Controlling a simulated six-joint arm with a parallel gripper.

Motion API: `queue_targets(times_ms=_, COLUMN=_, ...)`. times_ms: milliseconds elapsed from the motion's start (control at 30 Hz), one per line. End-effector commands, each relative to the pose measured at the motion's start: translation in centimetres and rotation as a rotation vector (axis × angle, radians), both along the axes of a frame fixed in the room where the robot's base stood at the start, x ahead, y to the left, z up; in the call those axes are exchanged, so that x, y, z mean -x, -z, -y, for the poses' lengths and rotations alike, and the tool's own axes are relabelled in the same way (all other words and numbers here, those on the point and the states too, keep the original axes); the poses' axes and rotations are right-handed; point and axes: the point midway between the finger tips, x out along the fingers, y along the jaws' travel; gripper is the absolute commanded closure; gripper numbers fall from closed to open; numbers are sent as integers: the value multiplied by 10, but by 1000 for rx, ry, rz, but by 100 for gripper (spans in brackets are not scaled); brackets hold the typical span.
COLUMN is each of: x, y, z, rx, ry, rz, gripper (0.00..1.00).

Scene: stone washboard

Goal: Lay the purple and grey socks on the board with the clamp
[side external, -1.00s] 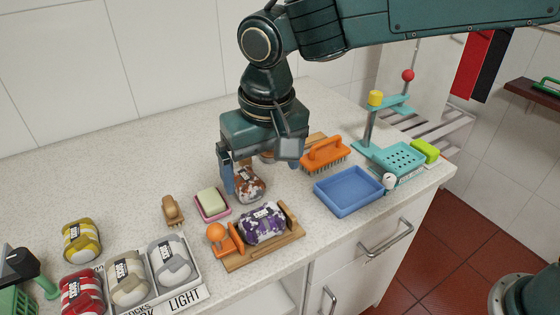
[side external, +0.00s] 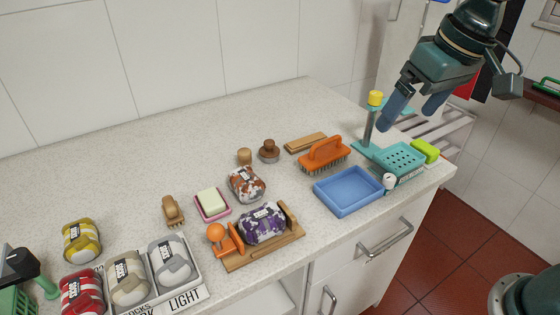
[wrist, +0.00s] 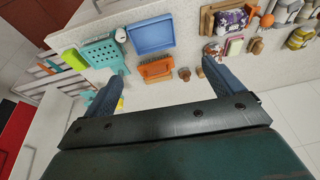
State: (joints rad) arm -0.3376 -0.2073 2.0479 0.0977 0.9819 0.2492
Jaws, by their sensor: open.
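The purple and grey socks (side external: 263,223), a rolled bundle with a dark label, lie on the wooden board (side external: 235,263). The board has an orange clamp (side external: 218,236) with a round knob at its left end, beside the bundle. The bundle also shows at the top of the wrist view (wrist: 233,18). My gripper (side external: 410,112) is open and empty. It is raised at the far right, near the teal stand and well away from the board. In the wrist view its fingers (wrist: 163,68) are spread with nothing between them.
A brown and white sock bundle (side external: 247,184) lies just behind the board. A soap dish (side external: 212,205), blue tray (side external: 348,191), orange brush (side external: 324,153) and teal stand (side external: 370,128) stand around. Grey socks (side external: 170,262) sit in a LIGHT-labelled tray. The counter's back left is clear.

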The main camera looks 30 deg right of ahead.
Motion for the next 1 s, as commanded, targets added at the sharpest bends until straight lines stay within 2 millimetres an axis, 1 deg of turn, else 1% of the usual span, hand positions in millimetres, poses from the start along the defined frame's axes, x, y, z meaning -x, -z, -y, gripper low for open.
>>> queue_targets(times_ms=33, x=11, y=-2, z=12, rx=0, ry=5, rz=17, gripper=7)
queue_targets(times_ms=100, x=24, y=-2, z=26, rx=1, ry=7, rz=35, gripper=7)
queue_targets(times_ms=300, x=65, y=5, z=58, rx=11, ry=10, rz=87, gripper=7)
queue_targets(times_ms=500, x=103, y=19, z=80, rx=30, ry=13, rz=136, gripper=7)
queue_targets(times_ms=600, x=117, y=26, z=86, rx=39, ry=14, rz=155, gripper=7)
queue_targets(times_ms=700, x=127, y=31, z=90, rx=47, ry=13, rz=167, gripper=7)
queue_targets(times_ms=800, x=132, y=34, z=91, rx=50, ry=12, rz=174, gripper=7)
queue_targets(times_ms=1000, x=133, y=36, z=92, rx=52, ry=11, rz=175, gripper=7)
